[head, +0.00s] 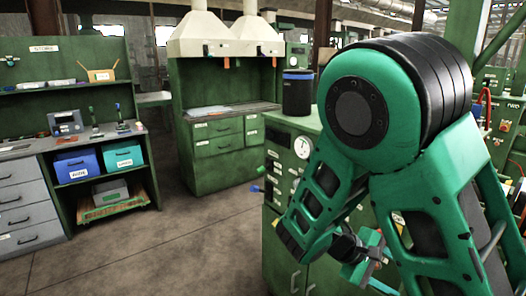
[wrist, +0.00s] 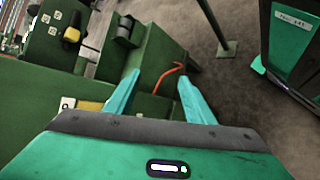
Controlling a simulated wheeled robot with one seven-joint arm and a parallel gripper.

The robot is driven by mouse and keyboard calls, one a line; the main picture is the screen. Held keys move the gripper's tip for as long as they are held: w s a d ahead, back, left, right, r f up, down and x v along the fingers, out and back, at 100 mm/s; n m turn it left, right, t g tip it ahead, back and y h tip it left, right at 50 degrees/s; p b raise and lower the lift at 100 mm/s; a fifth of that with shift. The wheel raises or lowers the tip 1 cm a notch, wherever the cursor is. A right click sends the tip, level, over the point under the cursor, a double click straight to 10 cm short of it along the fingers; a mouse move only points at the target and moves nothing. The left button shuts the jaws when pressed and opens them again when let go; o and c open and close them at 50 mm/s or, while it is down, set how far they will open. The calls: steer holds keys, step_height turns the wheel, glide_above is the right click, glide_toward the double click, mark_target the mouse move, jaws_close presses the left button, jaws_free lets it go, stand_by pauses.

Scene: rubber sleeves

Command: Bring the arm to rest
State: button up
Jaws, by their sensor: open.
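My arm (head: 400,110), green and black, fills the right of the head view, bent at a large round joint with its forearm hanging down. My gripper (head: 368,262) is low in that view, in front of the green cabinet (head: 285,215) and partly hidden by my arm. In the wrist view my gripper (wrist: 157,88) shows two teal fingers spread apart, with nothing between them. Beyond the fingers are green machinery and the floor.
A black bin with a blue band (head: 298,92) stands on the cabinet, close left of my arm. A workbench (head: 60,145) holding blue (head: 78,165) and teal (head: 123,154) boxes is at left. A green hooded station (head: 215,150) stands behind. The floor (head: 160,250) at lower left is clear.

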steer(key=s+d+r+m+y, duration=0.2)
steer(key=s+r+m+y, duration=0.1)
steer(key=s, duration=0.3)
steer(key=s+d+r+m+y, duration=0.2)
steer(key=s+d+m+y, duration=0.1)
steer(key=s, duration=0.4)
steer(key=s+d+r+m+y, duration=0.2)
steer(key=s+r+m+y, duration=0.1)
steer(key=s+m+y, duration=0.2)
steer(key=shift+s+d+r+m, duration=0.3)
steer(key=shift+s+m, duration=0.4)
steer(key=shift+s, duration=0.4)
steer(key=shift+w+f, duration=0.3)
steer(key=shift+w, duration=0.4)
steer(key=shift+s, duration=0.1)
steer(key=shift+c, duration=0.3)
